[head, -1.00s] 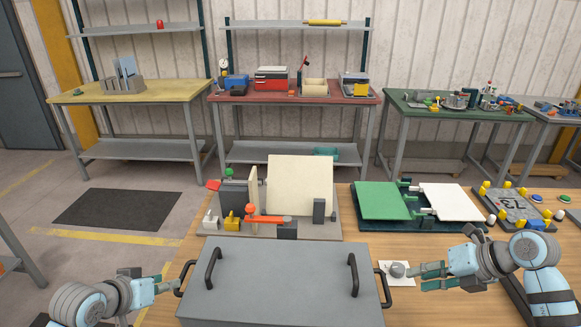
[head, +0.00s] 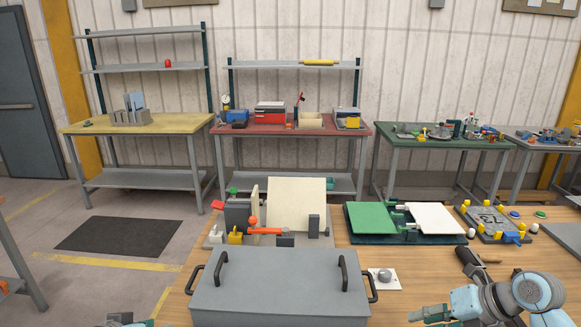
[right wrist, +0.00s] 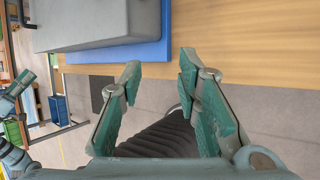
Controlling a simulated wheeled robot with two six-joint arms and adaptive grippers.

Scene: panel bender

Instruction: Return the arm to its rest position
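My right gripper (head: 430,314) is at the bottom edge of the head view, right of the grey lidded box (head: 280,285). In the right wrist view my right gripper (right wrist: 160,78) has its two green-padded fingers wide apart with nothing between them. The grey box (right wrist: 85,20) shows beyond the fingers at the upper left, apart from them. Only a small part of my left gripper (head: 120,318) shows at the bottom edge of the head view; its fingers cannot be made out well. The bender with a cream panel (head: 297,203) stands behind the grey box.
A white plate with a grey knob (head: 384,276) lies right of the box. A green-and-white panel fixture (head: 380,222) and a plate with yellow posts (head: 488,220) stand farther back. The wooden table (head: 400,303) is bare near my right gripper. A blue slab (right wrist: 120,52) lies under the box.

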